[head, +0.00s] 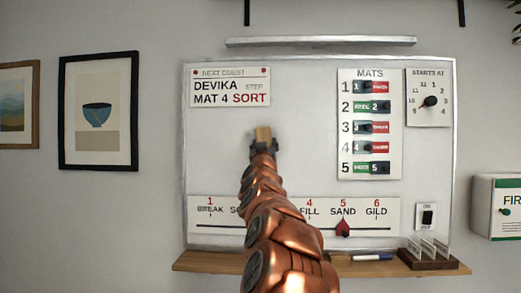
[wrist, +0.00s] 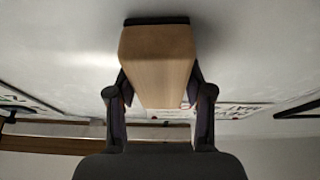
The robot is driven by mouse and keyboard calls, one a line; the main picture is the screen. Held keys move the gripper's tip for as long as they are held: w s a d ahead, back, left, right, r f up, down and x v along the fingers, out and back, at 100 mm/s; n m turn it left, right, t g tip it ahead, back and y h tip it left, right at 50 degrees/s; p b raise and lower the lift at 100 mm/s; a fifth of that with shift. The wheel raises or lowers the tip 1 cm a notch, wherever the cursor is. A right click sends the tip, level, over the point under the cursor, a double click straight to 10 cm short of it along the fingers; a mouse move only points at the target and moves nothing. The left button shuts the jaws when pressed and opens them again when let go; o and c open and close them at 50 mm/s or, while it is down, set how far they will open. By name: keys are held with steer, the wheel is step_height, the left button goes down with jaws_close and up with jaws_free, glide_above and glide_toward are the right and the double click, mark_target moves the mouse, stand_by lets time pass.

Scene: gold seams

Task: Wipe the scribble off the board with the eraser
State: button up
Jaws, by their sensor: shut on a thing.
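The eraser is a wooden block with a dark pad, seen in the head view (head: 263,133) and large in the wrist view (wrist: 158,65). My gripper (head: 264,147) is shut on its sides; both fingers also show in the wrist view (wrist: 160,100). The eraser's dark pad faces the whiteboard (head: 300,160), over the blank area below the name card. The pad is at or very close to the surface; I cannot tell if it touches. No scribble shows on the visible board; my arm hides part of the middle and bottom.
A name card (head: 230,87) is above left, a MATS panel (head: 370,125) and a dial card (head: 428,98) are right. A step strip with a red slider (head: 343,228) runs below.

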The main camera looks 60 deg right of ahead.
mark_target(283, 141)
steer(key=shift+s+d+f+b, duration=0.1)
steer(key=shift+s+d+b, duration=0.1)
steer(key=shift+s+b, duration=0.25)
steer(key=shift+s+d+f+b, duration=0.1)
steer(key=shift+s+d+b, duration=0.15)
steer(key=shift+s, duration=0.2)
steer(key=shift+s+d+r+b, duration=0.1)
steer(key=shift+s+r+b, duration=0.05)
steer(key=shift+s+b, duration=0.2)
steer(key=shift+s+d+f+b, duration=0.2)
steer(key=shift+s+d+b, duration=0.05)
steer(key=shift+s+b, duration=0.5)
steer(key=shift+s+d+r+b, duration=0.1)
steer(key=shift+s+d+b, duration=0.05)
steer(key=shift+s+b, duration=0.3)
steer(key=shift+s+d+r+b, duration=0.1)
steer(key=shift+s+d+b, duration=0.05)
steer(key=shift+s+b, duration=0.25)
steer(key=shift+a, duration=0.1)
